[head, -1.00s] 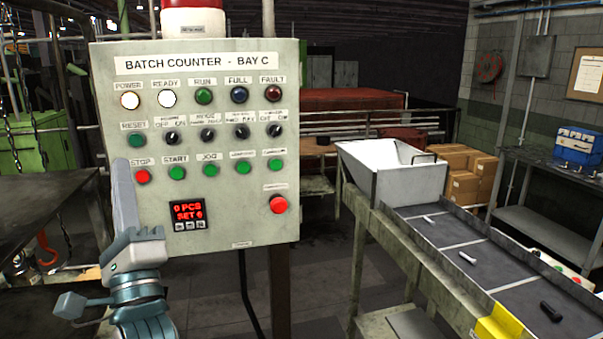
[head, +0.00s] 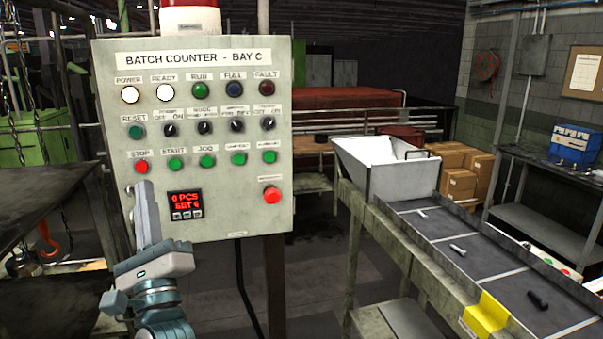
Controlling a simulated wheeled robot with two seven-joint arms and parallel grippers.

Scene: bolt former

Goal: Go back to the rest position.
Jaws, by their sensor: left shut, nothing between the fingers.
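My left gripper (head: 146,188) is shut and empty. It points up in front of the lower left part of the batch counter panel (head: 230,220), below the red STOP button (head: 141,167). I cannot tell whether it touches the panel. The POWER lamp (head: 130,95) and READY lamp (head: 165,92) are lit white. The red display (head: 185,204) reads 0 PCS, SET 6. My right gripper is not in view.
A conveyor (head: 460,254) with several bolts on its belt slopes down to the right from a white hopper (head: 388,168). A dark table (head: 40,205) stands at the left. A bench (head: 545,230) with a blue box (head: 575,144) is at the right. Dark floor shows between panel and conveyor.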

